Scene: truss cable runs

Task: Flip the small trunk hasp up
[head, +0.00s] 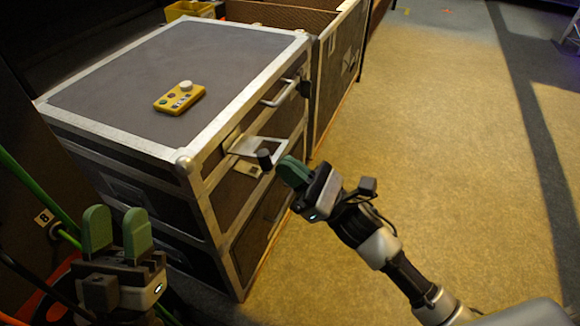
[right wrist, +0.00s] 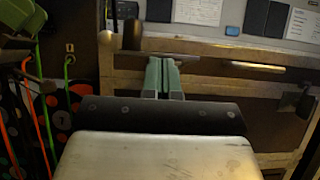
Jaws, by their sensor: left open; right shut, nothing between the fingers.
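The small trunk hasp is a pale metal plate (head: 257,146) with a black knob (head: 265,159) at its outer end. It stands out from the upper front side of the grey trunk (head: 130,75), below the lid edge. My left gripper (head: 117,230) is open and empty, left of the trunk.
A yellow control box (head: 180,97) lies on the trunk lid. A metal handle (head: 282,92) is on the same front side, farther back. An open case (head: 335,60) stands behind the trunk. Green cables (head: 40,190) hang at the left. The floor (head: 440,130) at the right is clear.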

